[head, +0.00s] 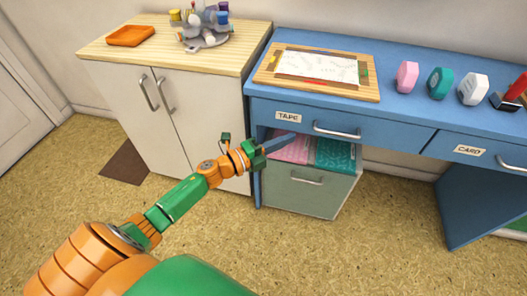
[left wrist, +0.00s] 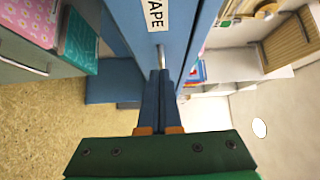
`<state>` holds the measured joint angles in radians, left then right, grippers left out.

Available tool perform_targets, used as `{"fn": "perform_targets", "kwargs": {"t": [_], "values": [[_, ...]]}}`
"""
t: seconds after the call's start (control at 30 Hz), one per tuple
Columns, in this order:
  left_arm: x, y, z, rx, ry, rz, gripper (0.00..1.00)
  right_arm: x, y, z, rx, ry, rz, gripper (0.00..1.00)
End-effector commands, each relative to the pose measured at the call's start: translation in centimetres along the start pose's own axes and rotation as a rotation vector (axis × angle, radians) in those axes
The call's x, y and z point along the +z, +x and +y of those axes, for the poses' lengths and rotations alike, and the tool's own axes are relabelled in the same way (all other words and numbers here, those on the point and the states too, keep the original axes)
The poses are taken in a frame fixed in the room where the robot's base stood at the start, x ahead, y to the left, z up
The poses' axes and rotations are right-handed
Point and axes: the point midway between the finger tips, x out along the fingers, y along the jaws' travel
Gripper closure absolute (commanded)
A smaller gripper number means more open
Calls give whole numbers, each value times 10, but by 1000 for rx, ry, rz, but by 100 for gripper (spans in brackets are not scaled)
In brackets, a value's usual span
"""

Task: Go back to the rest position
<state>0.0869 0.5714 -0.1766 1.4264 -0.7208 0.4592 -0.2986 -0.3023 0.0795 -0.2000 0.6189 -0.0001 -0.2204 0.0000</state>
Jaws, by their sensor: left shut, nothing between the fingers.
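My left gripper (head: 284,141) reaches in from the left in the head view, in front of the blue desk (head: 420,115). Its blue fingers are together and empty, and they also show in the left wrist view (left wrist: 159,78). The fingertips are close to the front of the drawer labelled TAPE (head: 315,118), left of its handle (head: 337,132). I cannot tell whether they touch it. The TAPE drawer looks closed. My right gripper is not in view.
The lower grey drawer (head: 308,193) stands open below the gripper, with pink (head: 291,148) and teal (head: 335,154) patterned things inside. A wood-topped cabinet (head: 130,50) stands left of the desk. A wooden board with paper (head: 318,66) and several coloured items sit on the desk. Floor in front is clear.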

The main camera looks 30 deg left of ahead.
Motion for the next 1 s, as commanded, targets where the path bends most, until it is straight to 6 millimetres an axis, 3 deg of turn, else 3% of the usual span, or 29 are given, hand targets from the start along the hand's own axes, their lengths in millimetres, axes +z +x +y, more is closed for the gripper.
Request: {"fn": "perform_targets", "kwargs": {"t": [0.3,0.57,0.67,0.77,0.8,0.9,1.0], "values": [[-1,-56,1,3,-1,1,100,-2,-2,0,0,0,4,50],[2,-66,6,9,-23,-16,100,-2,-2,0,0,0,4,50],[18,-77,52,77,-207,-153,100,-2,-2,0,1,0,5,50],[28,-110,145,218,-529,-404,100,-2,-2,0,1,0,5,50],[22,-129,184,284,-656,-508,100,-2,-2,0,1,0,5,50],[-10,-180,265,442,-920,-739,100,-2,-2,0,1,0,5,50],[-54,-227,320,583,-1107,-924,100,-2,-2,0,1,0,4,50]]}}
